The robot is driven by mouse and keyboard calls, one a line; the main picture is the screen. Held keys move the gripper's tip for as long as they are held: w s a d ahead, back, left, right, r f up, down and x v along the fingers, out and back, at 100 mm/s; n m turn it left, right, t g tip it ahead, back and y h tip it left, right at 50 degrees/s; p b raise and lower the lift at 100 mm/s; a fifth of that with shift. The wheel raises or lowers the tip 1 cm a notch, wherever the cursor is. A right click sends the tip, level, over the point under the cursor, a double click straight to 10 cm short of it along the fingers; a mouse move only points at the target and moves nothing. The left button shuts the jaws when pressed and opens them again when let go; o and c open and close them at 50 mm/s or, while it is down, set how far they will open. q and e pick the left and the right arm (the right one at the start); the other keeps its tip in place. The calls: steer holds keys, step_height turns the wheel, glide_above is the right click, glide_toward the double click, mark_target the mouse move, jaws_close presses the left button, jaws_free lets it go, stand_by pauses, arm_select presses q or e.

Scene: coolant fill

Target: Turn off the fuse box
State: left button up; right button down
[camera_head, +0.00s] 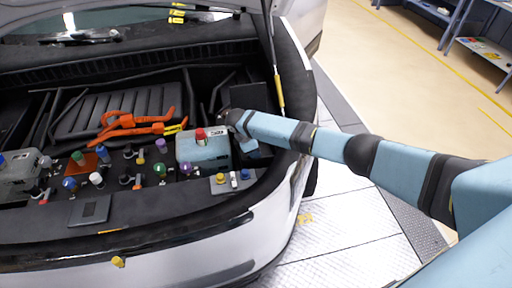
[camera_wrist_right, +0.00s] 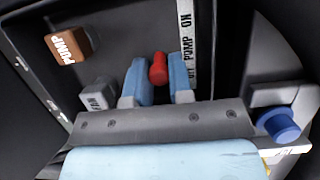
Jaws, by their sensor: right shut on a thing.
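The fuse box (camera_wrist_right: 110,40) shows in the right wrist view as a dark open box. Inside it are an orange-brown block marked PUMP (camera_wrist_right: 68,46) and a grey block marked FAN (camera_wrist_right: 97,97). A red switch handle (camera_wrist_right: 158,68) stands beside a white label strip (camera_wrist_right: 187,45) reading PUMP ON and OFF. My right gripper (camera_wrist_right: 159,80) has its two blue fingers on either side of the red handle, shut on it. In the head view the right gripper (camera_head: 228,118) reaches into the right side of the engine bay, its fingertips hidden. My left gripper is out of view.
A blue knob (camera_wrist_right: 281,124) sits close to the gripper's right. In the head view, a grey tank with a red cap (camera_head: 201,134) stands left of the gripper. Orange cables (camera_head: 135,126) and several coloured caps fill the bay. A prop rod (camera_head: 275,70) rises behind my arm.

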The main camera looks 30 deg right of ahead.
steer(key=shift+a+h, duration=0.15)
steer(key=shift+h, duration=0.45)
steer(key=shift+f, duration=0.1)
steer(key=c, duration=1)
jaws_free()
steer(key=v, duration=1.4)
steer(key=shift+w+a+f, duration=0.15)
steer(key=shift+w, duration=0.05)
steer(key=shift+f, duration=0.1)
